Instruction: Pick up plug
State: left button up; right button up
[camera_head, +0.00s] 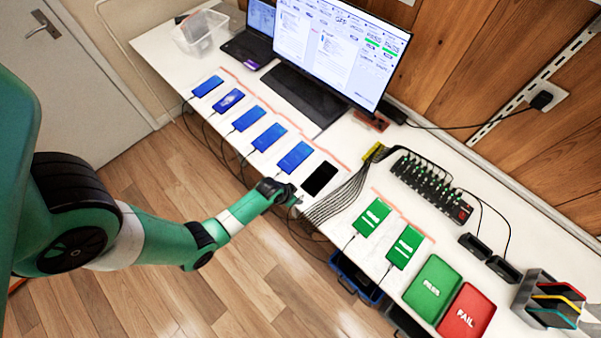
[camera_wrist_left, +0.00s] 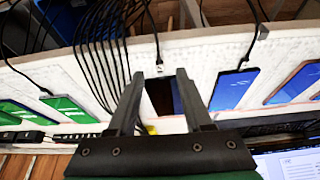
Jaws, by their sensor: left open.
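A small plug (camera_wrist_left: 160,68) on the end of a thin black cable lies on the white table near its edge, seen in the left wrist view. My left gripper (camera_wrist_left: 160,76) is open, with its two fingertips on either side of the plug's place in the picture; contact cannot be told. In the head view the left gripper (camera_head: 295,199) is at the table's front edge, beside the black-screened phone (camera_head: 319,179), and mostly hides the plug. That phone (camera_wrist_left: 160,97) also shows between the fingers in the wrist view. My right gripper is not in view.
Several blue-screened phones (camera_head: 269,137) with cables lie in a row to the left. Green-screened phones (camera_head: 372,217) lie to the right, past a bundle of grey cables (camera_head: 335,199). Green PASS (camera_head: 431,289) and red FAIL (camera_head: 467,312) pads lie further right.

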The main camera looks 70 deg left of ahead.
aim_at(300, 198)
pick_arm(q)
jog(key=b+x, duration=0.1)
jog(key=x, duration=0.2)
jog(key=shift+w+f+b, duration=0.2)
jog(key=shift+f+b, duration=0.15)
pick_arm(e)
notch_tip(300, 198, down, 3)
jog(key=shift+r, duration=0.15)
pick_arm(q)
grip_shut()
jog(key=shift+r, duration=0.15)
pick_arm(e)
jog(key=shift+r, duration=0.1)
